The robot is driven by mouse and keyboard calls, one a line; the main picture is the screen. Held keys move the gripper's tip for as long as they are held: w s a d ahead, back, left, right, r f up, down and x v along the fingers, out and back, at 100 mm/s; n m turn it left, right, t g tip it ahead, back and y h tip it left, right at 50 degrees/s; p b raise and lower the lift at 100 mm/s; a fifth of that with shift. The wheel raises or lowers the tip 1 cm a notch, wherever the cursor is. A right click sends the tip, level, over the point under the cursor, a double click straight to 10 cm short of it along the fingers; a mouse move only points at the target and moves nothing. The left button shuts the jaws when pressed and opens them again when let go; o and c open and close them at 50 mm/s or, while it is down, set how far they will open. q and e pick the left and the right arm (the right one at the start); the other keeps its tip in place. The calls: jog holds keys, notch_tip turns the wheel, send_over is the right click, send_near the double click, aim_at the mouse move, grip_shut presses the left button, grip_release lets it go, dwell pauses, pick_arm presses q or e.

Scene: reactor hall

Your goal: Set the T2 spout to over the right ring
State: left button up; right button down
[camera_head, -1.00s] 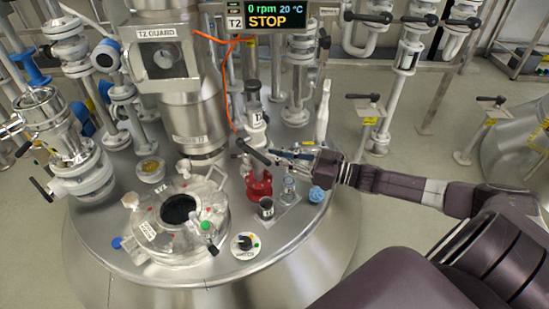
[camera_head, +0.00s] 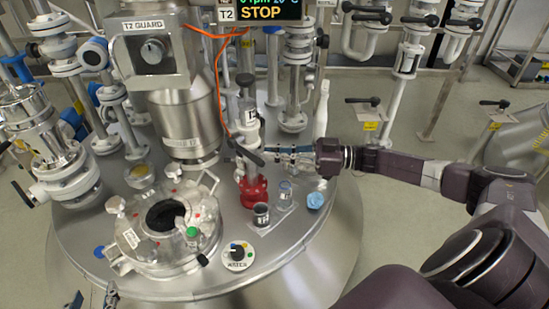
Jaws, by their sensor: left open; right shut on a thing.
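The T2 spout is a white column labelled T2 (camera_head: 249,122) on a red base (camera_head: 254,191), with a dark bar (camera_head: 247,153) across it. My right gripper (camera_head: 272,151) reaches in from the right and is shut on the right end of this bar. A grey plate beside the red base bears a dark cup (camera_head: 261,215) in front and a clear glass (camera_head: 285,193) behind to the right. I cannot make out the rings under them. My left gripper (camera_head: 93,297) is open and empty at the bottom left edge, only its fingertips showing.
A dial (camera_head: 237,256) and a blue knob (camera_head: 315,200) sit on the vessel lid. An orange cable (camera_head: 218,75) hangs behind the spout. A white upright (camera_head: 321,110) stands behind my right gripper.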

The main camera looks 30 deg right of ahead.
jog(key=shift+w+d+g+y+b, duration=0.15)
jog(key=shift+g+y+b, duration=0.15)
jog(key=shift+g+b, duration=0.15)
pick_arm(q)
notch_tip(320, 180, up, 8)
jog(key=w+d+t+h, duration=0.1)
jog(key=w+d+t, duration=0.1)
jog(key=t, duration=0.2)
jog(key=shift+w, duration=0.4)
pick_arm(e)
jog(key=shift+n, duration=0.3)
jog(key=c, duration=2)
grip_release()
pick_arm(q)
jog(key=shift+f, duration=0.1)
pick_arm(e)
jog(key=v, duration=1.2)
jog(key=shift+d, duration=0.1)
